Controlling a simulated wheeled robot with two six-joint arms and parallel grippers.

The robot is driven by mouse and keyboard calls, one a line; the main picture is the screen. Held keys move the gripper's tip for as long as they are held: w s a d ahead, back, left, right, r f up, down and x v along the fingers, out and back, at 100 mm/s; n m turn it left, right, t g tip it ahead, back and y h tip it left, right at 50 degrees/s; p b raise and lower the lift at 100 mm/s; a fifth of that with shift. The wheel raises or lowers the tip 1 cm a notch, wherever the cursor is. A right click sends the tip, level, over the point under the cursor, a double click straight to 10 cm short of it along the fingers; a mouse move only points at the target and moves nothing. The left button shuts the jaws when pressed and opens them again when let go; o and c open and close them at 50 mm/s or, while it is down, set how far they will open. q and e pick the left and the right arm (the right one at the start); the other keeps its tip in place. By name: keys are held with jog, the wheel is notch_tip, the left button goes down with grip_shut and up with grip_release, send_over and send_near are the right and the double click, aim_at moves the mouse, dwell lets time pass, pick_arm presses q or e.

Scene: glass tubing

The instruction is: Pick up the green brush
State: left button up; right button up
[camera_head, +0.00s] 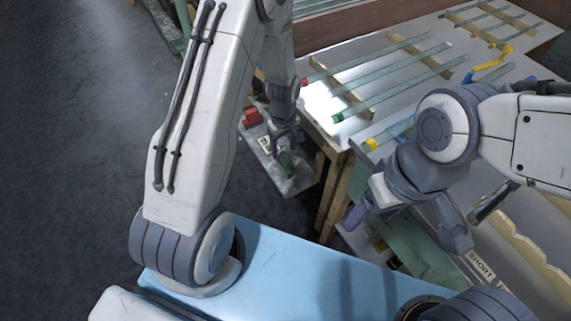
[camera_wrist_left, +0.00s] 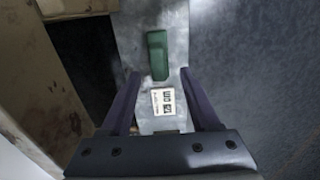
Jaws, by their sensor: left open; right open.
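The green brush (camera_head: 288,163) lies on a narrow grey metal shelf (camera_head: 300,186) beside the table, below its top. In the left wrist view the green brush (camera_wrist_left: 157,55) lies lengthwise on the shelf, just beyond the fingertips and roughly in line with the gap between them. My left gripper (camera_head: 284,146) hangs over the shelf, open and empty, and partly hides the brush in the head view. It also shows in the left wrist view (camera_wrist_left: 160,78), with a white printed label (camera_wrist_left: 170,101) between its fingers. My right gripper (camera_head: 408,222) is open and empty, at the right.
A red object (camera_head: 251,117) sits at the shelf's far end. The table (camera_head: 372,47) holds glass tubes (camera_head: 395,90) with coloured ends on wooden supports. A wooden leg (camera_head: 331,195) stands close to the shelf's right side. Floor (camera_head: 70,150) at left is clear.

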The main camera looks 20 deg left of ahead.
aim_at(286, 156)
pick_arm(q)
jog(key=f, duration=0.4)
jog(key=shift+s+d+f, duration=0.1)
jog(key=shift+d+f, duration=0.2)
jog(key=shift+c, duration=0.3)
grip_shut()
jog(key=shift+r, duration=0.1)
